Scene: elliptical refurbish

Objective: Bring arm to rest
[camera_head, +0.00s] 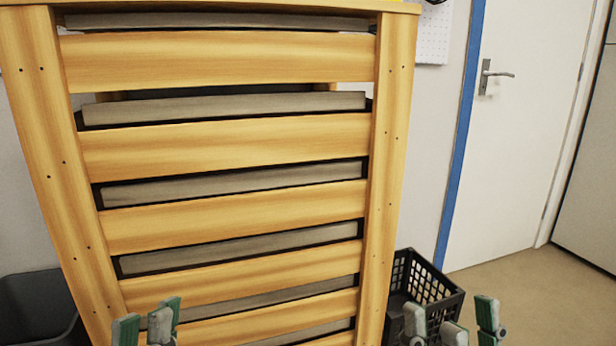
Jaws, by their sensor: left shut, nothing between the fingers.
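My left gripper (148,327) shows only its green and grey fingertips at the bottom edge, left of centre, in front of the lower slats of a wooden rack. It is shut with nothing held. My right gripper (450,325) shows its fingertips at the bottom edge, right of the rack and in front of a black crate. Its fingertips look spread wider than the left's, but the frame cuts them off and I cannot tell its state. I see nothing held in it. Both arms are out of view.
The tall slatted wooden rack (225,142) fills the middle, with grey panels behind its slats. The black plastic crate (428,283) stands on the floor right of it. A dark bin (38,305) is at lower left. A white door (525,130) and open floor (545,295) lie right.

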